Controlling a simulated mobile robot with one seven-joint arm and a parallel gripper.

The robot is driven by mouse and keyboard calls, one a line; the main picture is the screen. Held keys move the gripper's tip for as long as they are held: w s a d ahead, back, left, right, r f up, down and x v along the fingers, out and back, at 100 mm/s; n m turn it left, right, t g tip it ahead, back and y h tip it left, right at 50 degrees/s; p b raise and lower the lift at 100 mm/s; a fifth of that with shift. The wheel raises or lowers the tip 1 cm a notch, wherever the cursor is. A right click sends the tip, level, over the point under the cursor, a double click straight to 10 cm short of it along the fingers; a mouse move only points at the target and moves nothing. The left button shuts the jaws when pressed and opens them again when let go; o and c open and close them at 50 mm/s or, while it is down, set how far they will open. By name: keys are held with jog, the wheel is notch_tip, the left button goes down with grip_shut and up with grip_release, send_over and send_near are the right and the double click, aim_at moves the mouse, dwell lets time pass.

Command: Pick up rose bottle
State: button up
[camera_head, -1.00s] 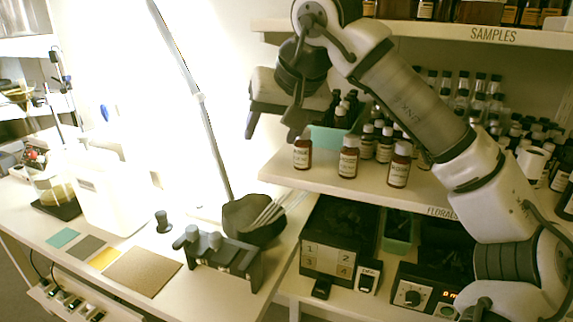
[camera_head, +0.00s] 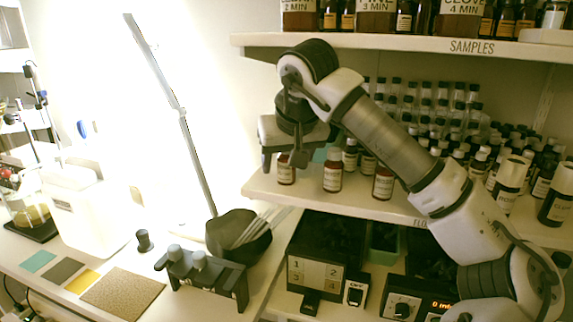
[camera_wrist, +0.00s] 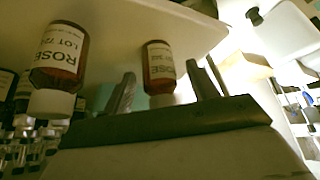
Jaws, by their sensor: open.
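A brown rose bottle with a white cap and white label (camera_wrist: 159,68) shows in the wrist view, appearing upside down between my gripper's fingers (camera_wrist: 164,88). A second rose bottle (camera_wrist: 60,60), marked ROSE LOT, is larger at the left, outside the fingers. In the head view, my gripper (camera_head: 283,160) is open at the leftmost of three front bottles (camera_head: 286,173) on the shelf. Its fingers partly hide that bottle's top. I cannot tell whether they touch it. Two similar bottles (camera_head: 332,172) (camera_head: 383,183) stand to its right.
The florals shelf (camera_head: 310,200) holds many dark bottles (camera_head: 415,110) behind the front row. The samples shelf (camera_head: 400,42) is above. Open space lies left of the shelf.

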jog(key=c, duration=1.1)
jog(key=shift+r, duration=0.15)
